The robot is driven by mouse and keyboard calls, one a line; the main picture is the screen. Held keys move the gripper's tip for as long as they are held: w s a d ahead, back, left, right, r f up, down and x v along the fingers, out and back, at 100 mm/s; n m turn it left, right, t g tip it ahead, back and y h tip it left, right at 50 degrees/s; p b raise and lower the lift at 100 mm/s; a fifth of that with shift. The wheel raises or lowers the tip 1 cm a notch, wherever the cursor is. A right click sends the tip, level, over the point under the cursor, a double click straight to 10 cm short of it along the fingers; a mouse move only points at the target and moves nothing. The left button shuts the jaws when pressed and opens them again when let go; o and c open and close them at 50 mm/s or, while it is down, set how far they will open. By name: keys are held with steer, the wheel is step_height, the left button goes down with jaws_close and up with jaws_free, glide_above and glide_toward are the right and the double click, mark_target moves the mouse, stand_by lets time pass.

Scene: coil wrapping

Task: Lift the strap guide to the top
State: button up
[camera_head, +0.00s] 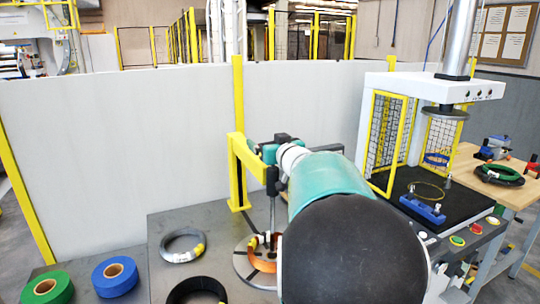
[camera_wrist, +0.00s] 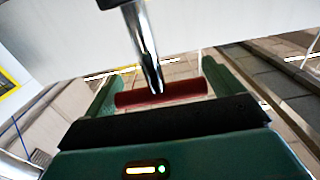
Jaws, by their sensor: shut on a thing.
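In the wrist view a dark red bar (camera_wrist: 180,90) spans between the two fingers of my gripper (camera_wrist: 160,92), which is shut on it. I take the bar as the strap guide's handle. A shiny metal rod (camera_wrist: 145,50) stands right at the bar. In the head view my gripper (camera_head: 266,150) is at the top of the yellow bracket (camera_head: 247,158), beside the upright rod (camera_head: 272,212). The rod comes down over a round plate (camera_head: 244,272) with a copper coil (camera_head: 262,262) on it. My arm hides part of the coil and plate.
A grey coil (camera_head: 183,246), a black coil (camera_head: 196,289), and blue (camera_head: 115,277) and green (camera_head: 47,288) tape rolls lie at the left. A press with yellow mesh guards (camera_head: 388,140) stands at the right. A white partition (camera_head: 120,150) is behind.

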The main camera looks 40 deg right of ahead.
step_height(320, 180, up, 18)
steer(key=shift+s+r, duration=0.1)
steer(key=shift+r, duration=0.05)
steer(key=o, duration=1.1)
steer(key=v, duration=1.4)
